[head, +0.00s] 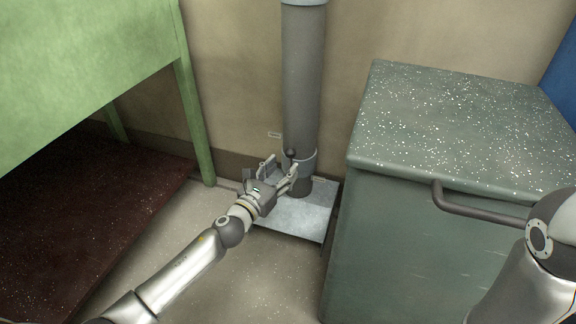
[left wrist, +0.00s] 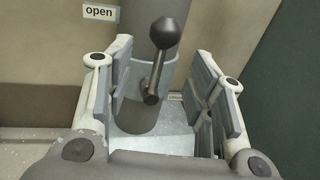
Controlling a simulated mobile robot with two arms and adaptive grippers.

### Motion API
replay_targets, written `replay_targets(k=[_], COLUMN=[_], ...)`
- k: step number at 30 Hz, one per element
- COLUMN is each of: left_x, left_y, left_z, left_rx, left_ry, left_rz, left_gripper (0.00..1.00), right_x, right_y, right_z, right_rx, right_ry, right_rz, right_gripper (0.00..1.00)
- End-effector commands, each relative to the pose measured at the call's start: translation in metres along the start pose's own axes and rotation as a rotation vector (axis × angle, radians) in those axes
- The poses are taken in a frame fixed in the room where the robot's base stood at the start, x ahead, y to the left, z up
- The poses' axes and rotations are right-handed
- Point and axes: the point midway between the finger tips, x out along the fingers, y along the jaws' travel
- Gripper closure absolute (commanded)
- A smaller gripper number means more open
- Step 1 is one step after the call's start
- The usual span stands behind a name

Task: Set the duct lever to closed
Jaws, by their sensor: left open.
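The duct (head: 304,80) is a grey vertical pipe against the wall, with a lighter collar low down. Its lever (left wrist: 165,33) has a dark round knob on a short dark rod; in the left wrist view the knob points up and slightly right. The knob also shows in the head view (head: 291,152). An "open" label (left wrist: 99,12) is on the wall left of the duct; a small label (left wrist: 175,97) right of the lever is unreadable. My left gripper (head: 281,169) is open, its fingers spread either side of the lever; contact is not visible. My right gripper is out of view.
The duct stands on a pale metal plate (head: 290,218) near the floor. A green-grey cabinet (head: 400,240) with a speckled top and bar handle is close on the right. A green table (head: 90,60) stands left, above a dark red surface (head: 100,210).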

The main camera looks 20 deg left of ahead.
Motion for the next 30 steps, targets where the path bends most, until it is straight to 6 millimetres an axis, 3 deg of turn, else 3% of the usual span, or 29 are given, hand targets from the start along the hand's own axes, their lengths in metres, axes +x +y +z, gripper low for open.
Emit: replay_targets(k=[9, 21, 30], left_x=[0.034, 0.038, 0.038], left_y=[0.0, 0.0, 0.0], left_z=[-0.001, 0.0, 0.0], left_rx=[0.0, -0.001, -0.001], left_ry=[-0.001, 0.0, 0.0], left_rz=[0.0, 0.0, 0.0], left_gripper=[0.51, 0.51, 0.88], right_x=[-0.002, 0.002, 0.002], right_y=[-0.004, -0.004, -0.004], right_z=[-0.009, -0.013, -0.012], right_rx=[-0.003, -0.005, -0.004], right_ry=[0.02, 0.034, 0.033], right_rz=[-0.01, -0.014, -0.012], right_gripper=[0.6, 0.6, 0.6])
